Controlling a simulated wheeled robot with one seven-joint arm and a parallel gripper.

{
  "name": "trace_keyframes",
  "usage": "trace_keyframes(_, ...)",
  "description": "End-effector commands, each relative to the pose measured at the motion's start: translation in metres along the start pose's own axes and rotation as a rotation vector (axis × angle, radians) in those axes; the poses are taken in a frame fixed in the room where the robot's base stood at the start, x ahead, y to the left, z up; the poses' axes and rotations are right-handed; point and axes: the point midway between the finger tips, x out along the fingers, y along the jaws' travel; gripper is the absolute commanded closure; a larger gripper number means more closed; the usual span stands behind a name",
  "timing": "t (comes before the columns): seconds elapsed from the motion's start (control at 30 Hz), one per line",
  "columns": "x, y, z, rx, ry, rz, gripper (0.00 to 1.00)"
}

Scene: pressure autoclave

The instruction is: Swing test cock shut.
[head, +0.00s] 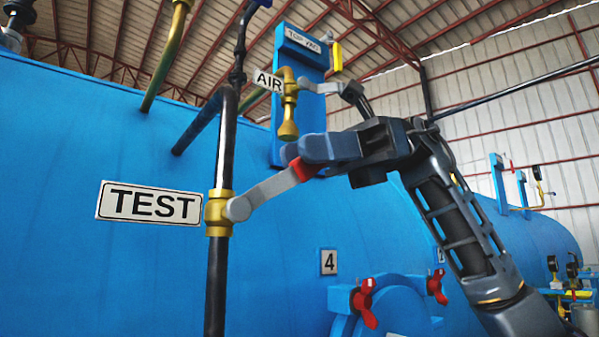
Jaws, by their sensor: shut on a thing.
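The test cock (218,213) is a brass valve body on a black vertical pipe (216,285), just right of the white TEST label (149,203). Its grey lever (262,194) points right and slightly up from the valve, with a red end (301,169). My gripper (300,158) is shut on the lever at its red end. The fingers hide the outer tip of the lever.
A brass AIR cock (289,103) with a grey lever sits above my gripper, below a blue box (303,55). A blue round hatch with red clamp handles (364,301) is below. The blue vessel wall (90,270) fills the left.

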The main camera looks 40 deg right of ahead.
Motion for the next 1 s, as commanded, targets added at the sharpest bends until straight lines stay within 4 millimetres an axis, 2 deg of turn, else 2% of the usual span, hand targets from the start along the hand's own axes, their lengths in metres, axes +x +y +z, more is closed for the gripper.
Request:
trace_keyframes(0.03,-0.001,-0.001,-0.012,0.002,-0.052,-0.002,1.0)
trace_keyframes(0.5,-0.009,-0.001,-0.047,0.002,-0.465,-0.002,1.0)
trace_keyframes(0.7,-0.009,-0.001,-0.056,0.001,-0.585,-0.002,1.0)
trace_keyframes(1.0,-0.009,-0.001,-0.061,0.001,-0.674,-0.003,1.0)
